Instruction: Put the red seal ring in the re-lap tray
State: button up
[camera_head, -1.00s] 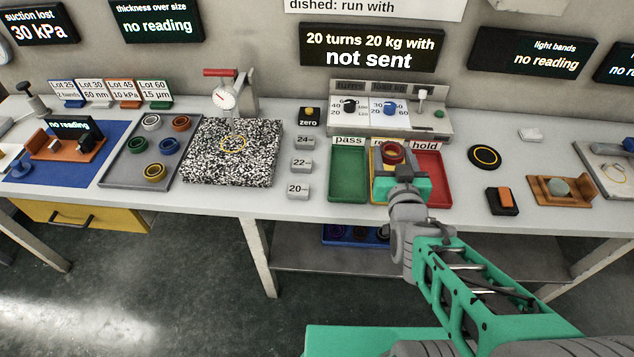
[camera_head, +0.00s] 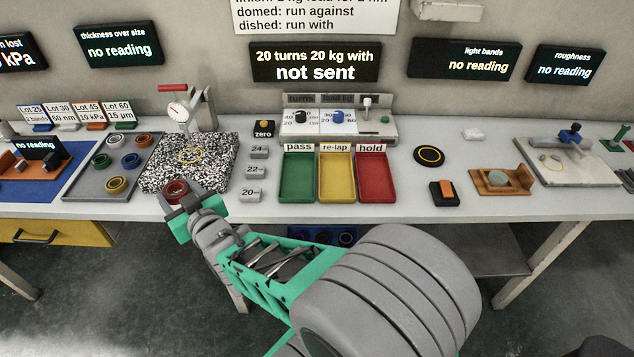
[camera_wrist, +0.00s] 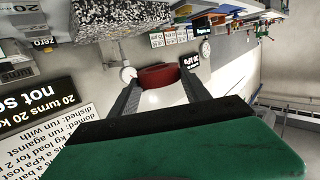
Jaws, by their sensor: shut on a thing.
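My gripper (camera_head: 179,196) is shut on the red seal ring (camera_head: 176,188) and holds it up near the front edge of the bench, at the front of the speckled plate. In the wrist view the ring (camera_wrist: 160,76) sits between the two dark fingertips. The re-lap tray (camera_head: 337,197) is the yellow one, well to the right of my gripper, between the green pass tray (camera_head: 296,197) and the red hold tray (camera_head: 377,197). All of these trays look empty.
The speckled plate (camera_head: 215,168) carries a dial gauge (camera_head: 178,112) and a yellow ring outline. Left of it a grey tray (camera_head: 85,180) holds several rings. Small weights (camera_head: 252,191) stand between plate and trays. A control box (camera_head: 338,130) stands behind the trays.

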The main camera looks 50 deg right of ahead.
jog(key=d+f+m+g+h+b, duration=0.15)
jog(key=d+m+h+b, duration=0.35)
jog(key=d, duration=1)
jog(key=m+g+h+b, duration=0.4)
jog(key=h+b, duration=0.1)
send_over(336, 182)
jog(key=f, duration=0.4)
jog(key=a+f, duration=0.1)
jog(key=f, duration=0.2)
jog(key=shift+w, duration=0.25)
jog(key=shift+s+d+f, duration=0.15)
jog(key=shift+d+f, duration=0.15)
jog(key=f, duration=0.3)
jog(key=shift+s+d+f, duration=0.1)
jog(key=shift+d+f, duration=0.15)
jog(key=shift+f, duration=0.1)
jog(key=shift+f+b, duration=0.35)
jog(key=shift+b, duration=0.25)
